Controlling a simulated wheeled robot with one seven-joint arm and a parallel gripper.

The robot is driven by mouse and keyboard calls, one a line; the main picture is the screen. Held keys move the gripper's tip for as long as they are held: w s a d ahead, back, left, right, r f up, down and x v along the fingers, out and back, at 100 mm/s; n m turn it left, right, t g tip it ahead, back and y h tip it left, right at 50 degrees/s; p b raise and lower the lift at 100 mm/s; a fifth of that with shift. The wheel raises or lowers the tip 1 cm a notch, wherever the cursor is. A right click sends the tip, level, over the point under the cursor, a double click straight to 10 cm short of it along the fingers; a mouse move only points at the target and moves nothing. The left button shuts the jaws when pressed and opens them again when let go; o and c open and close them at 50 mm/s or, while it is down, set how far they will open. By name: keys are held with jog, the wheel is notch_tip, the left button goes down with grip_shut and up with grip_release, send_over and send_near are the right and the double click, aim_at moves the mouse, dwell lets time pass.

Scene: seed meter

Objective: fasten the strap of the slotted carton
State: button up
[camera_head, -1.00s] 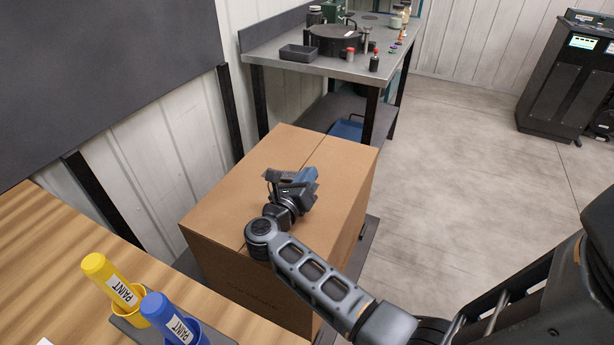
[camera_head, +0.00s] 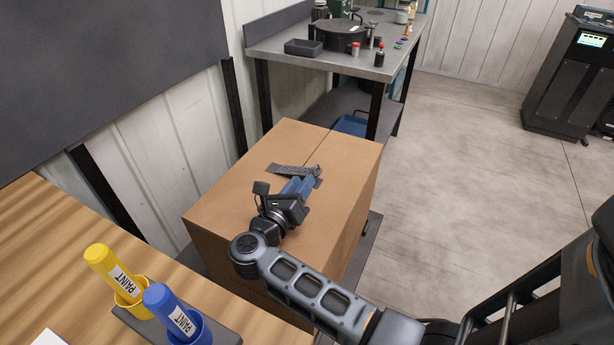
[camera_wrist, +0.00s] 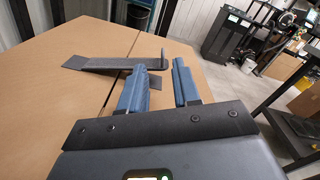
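The brown carton (camera_head: 225,205) stands closed, with a dark seam across its top; it fills the left of the wrist view (camera_wrist: 40,100). A dark grey strap (camera_head: 285,169) lies on its top across the seam. In the wrist view the strap (camera_wrist: 100,64) is a flat strip with a raised, bent end at right, and a short dark piece lies below it. My gripper (camera_head: 303,184) is over the carton top, close to the strap. In the wrist view its blue fingers (camera_wrist: 160,80) are apart with nothing clearly between them. The left finger partly covers the short piece.
A wooden table (camera_head: 50,255) at front left holds yellow (camera_head: 112,265) and blue (camera_head: 170,310) paint bottles in a holder. A metal bench (camera_head: 375,70) with pots and small jars stands behind the carton. A black machine (camera_head: 570,75) is at far right. The floor between is clear.

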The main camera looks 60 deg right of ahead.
jog(key=shift+s+a, duration=0.1)
jog(key=shift+a, duration=0.95)
